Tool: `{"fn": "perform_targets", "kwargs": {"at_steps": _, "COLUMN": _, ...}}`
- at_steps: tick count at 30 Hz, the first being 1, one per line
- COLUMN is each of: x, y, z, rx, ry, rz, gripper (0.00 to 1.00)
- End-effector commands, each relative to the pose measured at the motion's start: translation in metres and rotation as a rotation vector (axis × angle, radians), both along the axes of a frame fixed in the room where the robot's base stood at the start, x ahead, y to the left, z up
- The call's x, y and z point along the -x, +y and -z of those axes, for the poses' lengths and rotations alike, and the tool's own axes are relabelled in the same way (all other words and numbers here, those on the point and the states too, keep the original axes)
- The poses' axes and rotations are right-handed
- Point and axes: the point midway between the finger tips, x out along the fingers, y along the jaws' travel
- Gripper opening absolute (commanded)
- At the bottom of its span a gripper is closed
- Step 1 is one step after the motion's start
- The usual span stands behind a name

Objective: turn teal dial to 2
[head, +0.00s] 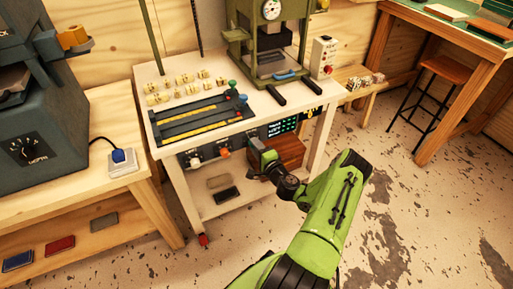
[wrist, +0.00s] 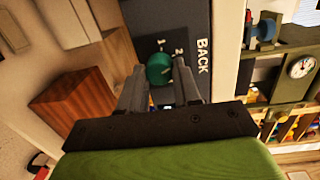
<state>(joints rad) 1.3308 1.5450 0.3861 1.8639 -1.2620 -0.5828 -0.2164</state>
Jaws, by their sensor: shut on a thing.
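The teal dial (wrist: 159,68) sits on a dark panel (wrist: 196,20) in the wrist view, between my two fingers. The panel carries the white marks 1 and 2 and the word BACK beside the dial. My gripper (wrist: 160,78) is shut on the dial, with one finger on each side. I cannot make out a pointer on the dial. In the head view my gripper (head: 259,154) reaches the front panel of the white-topped bench (head: 205,112), and the dial is hidden there.
An orange knob (head: 224,153) is on the same front panel, left of my gripper. A green-lit display (head: 283,127) is to the right. A brown wooden box (head: 290,150) stands behind my gripper on the lower shelf. A green press (head: 270,45) stands on the bench. The floor at right is open.

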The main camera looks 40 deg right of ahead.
Motion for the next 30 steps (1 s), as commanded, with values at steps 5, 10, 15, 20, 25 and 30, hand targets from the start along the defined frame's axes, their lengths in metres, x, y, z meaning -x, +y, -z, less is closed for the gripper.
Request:
{"fn": "perform_targets", "kwargs": {"at_steps": 5, "x": 0.001, "y": 0.001, "z": 0.002, "rx": 0.000, "ry": 0.005, "rz": 0.000, "gripper": 0.02}}
{"fn": "perform_targets", "kwargs": {"at_steps": 10, "x": 0.001, "y": 0.001, "z": 0.002, "rx": 0.000, "ry": 0.005, "rz": 0.000, "gripper": 0.37}}
{"fn": "perform_targets", "kwargs": {"at_steps": 15, "x": 0.000, "y": 0.000, "z": 0.001, "rx": -0.001, "ry": 0.003, "rz": 0.000, "gripper": 0.58}}
{"fn": "perform_targets", "kwargs": {"at_steps": 20, "x": 0.000, "y": 0.000, "z": 0.001, "rx": 0.000, "ry": 0.002, "rz": 0.000, "gripper": 0.58}}
{"fn": "perform_targets", "kwargs": {"at_steps": 25, "x": 0.009, "y": 0.002, "z": 0.000, "rx": -0.004, "ry": 0.004, "rz": 0.001, "gripper": 0.58}}
{"fn": "perform_targets", "kwargs": {"at_steps": 30, "x": 0.050, "y": 0.011, "z": -0.004, "rx": -0.011, "ry": 0.005, "rz": 0.005, "gripper": 0.58}}
